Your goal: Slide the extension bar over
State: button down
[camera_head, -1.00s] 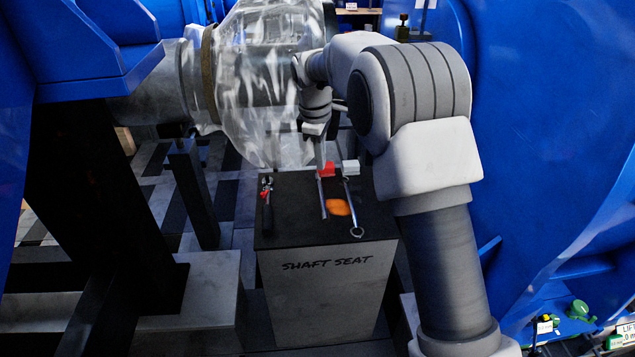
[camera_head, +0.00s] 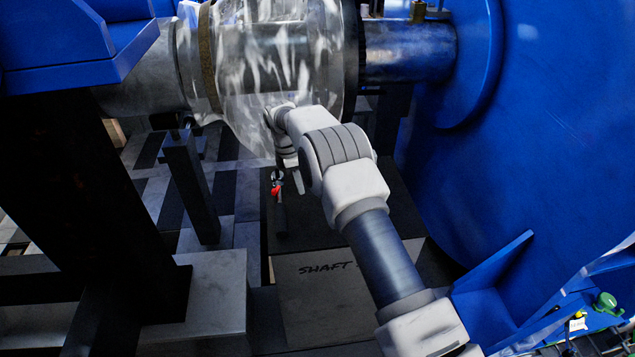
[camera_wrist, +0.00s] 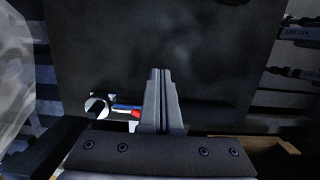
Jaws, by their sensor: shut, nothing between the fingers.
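My gripper (camera_head: 298,186) is low over the left part of the black top of the seat block (camera_head: 313,236), in the head view. In the wrist view my gripper (camera_wrist: 162,72) has its two fingers together, with nothing between them. A tool with a red part and dark handle (camera_head: 279,200) lies on the block's left side, close to the gripper. A silver and red piece (camera_wrist: 128,111) shows left of the fingers in the wrist view; I cannot tell which tool it is. I cannot make out the extension bar; my arm covers part of the block top.
The block's front reads "SHAFT" (camera_head: 321,267), partly behind my arm. A clear-wrapped housing (camera_head: 285,60) and a steel shaft (camera_head: 408,50) are above it. Large blue machinery (camera_head: 560,130) stands at the right. The block's right top looks bare.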

jog(key=d, duration=0.3)
jog(key=w+d, duration=0.1)
jog(key=d, duration=0.3)
jog(key=w+d+b, duration=0.1)
jog(key=d, duration=0.3)
jog(key=shift+w+d, duration=0.1)
jog(key=shift+f+b, duration=0.35)
jog(key=shift+f, duration=0.45)
jog(key=shift+a+f, duration=0.1)
jog(key=shift+a, duration=0.1)
